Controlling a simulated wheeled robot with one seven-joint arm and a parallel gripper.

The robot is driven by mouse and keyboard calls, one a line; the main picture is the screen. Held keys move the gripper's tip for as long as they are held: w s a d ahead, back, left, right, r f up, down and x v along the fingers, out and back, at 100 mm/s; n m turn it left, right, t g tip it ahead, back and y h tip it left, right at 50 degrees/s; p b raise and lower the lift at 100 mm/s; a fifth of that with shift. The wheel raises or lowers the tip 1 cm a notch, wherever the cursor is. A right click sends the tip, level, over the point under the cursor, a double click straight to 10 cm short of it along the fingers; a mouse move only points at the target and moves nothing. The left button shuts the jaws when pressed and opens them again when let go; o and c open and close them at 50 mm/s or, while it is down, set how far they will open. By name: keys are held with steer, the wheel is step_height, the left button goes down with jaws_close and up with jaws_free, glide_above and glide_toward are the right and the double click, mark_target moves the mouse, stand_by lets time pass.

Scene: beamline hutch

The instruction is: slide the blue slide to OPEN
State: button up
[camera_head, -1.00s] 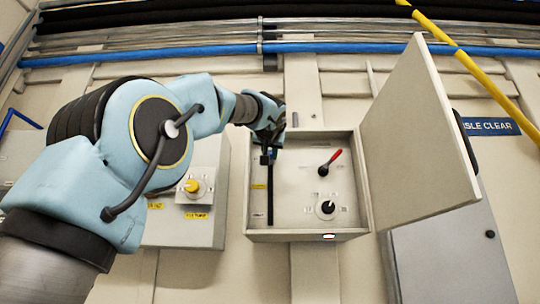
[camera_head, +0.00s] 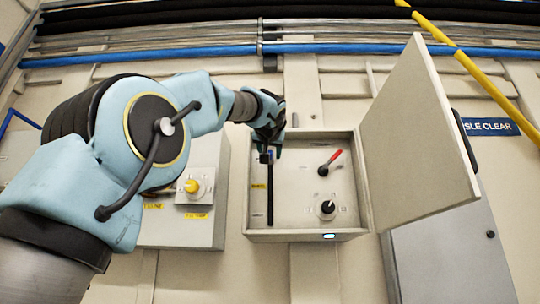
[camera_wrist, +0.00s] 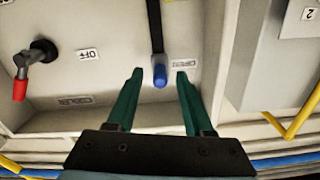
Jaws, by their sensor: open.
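The blue slide (camera_wrist: 160,76) is a small rounded knob at one end of a black track (camera_wrist: 156,30), beside a label that appears to read OPEN (camera_wrist: 180,63). In the head view the track (camera_head: 270,200) runs vertically in an open grey box, and the knob is at its upper end, partly hidden by my gripper (camera_head: 270,152). In the wrist view my gripper (camera_wrist: 159,75) is open, with its green fingers on either side of the knob. Gaps show between the knob and both fingertips.
The box also holds a red-handled lever (camera_head: 330,162) and a black knob (camera_head: 327,207). Its door (camera_head: 415,140) stands open to the right. A panel with a yellow knob (camera_head: 191,186) is to the left, behind my arm.

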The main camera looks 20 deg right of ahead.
steer(key=b+v, duration=0.4)
steer(key=v, duration=0.6)
steer(key=shift+b, duration=0.35)
